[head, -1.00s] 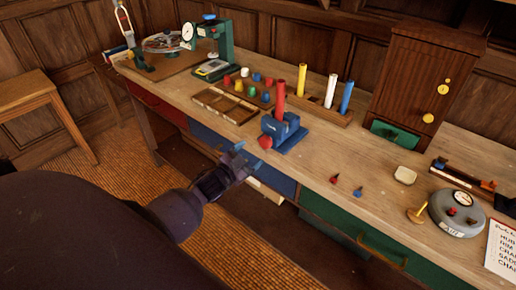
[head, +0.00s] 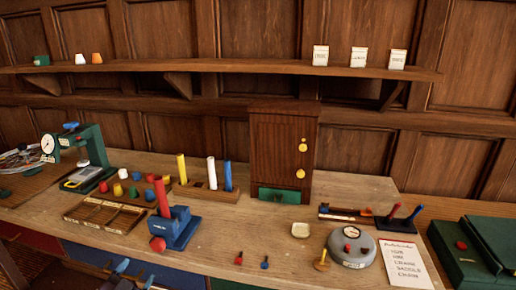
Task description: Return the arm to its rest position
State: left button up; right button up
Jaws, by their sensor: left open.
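My left gripper (head: 132,271) shows at the bottom edge of the head view, in front of the workbench's front edge. Only its fingertips and a little of the hand are in frame. The fingers are apart with nothing seen between them. The rest of the left arm is below the picture. My right gripper is not in view.
The wooden bench (head: 215,262) holds a blue vise (head: 178,232) with a red rod, a divided tray (head: 104,214), a small cabinet (head: 282,150), a round grey gauge (head: 351,250) and a paper list (head: 405,262). A green case (head: 470,255) stands right. A shelf (head: 230,66) runs above.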

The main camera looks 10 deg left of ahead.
pick_arm(q)
jog(key=s+d+f+n+g, duration=0.2)
jog(key=s+d+f+g, duration=0.1)
jog(key=s, duration=0.6)
jog(key=s+d+f+n+g+y, duration=0.1)
jog(key=s+d+f+n+g, duration=0.2)
jog(key=s+d+f, duration=0.3)
jog(key=s+d, duration=0.2)
jog(key=s, duration=0.2)
jog(key=shift+d+f, duration=0.15)
jog(key=shift+w, duration=0.1)
dwell(0.4)
dwell(0.4)
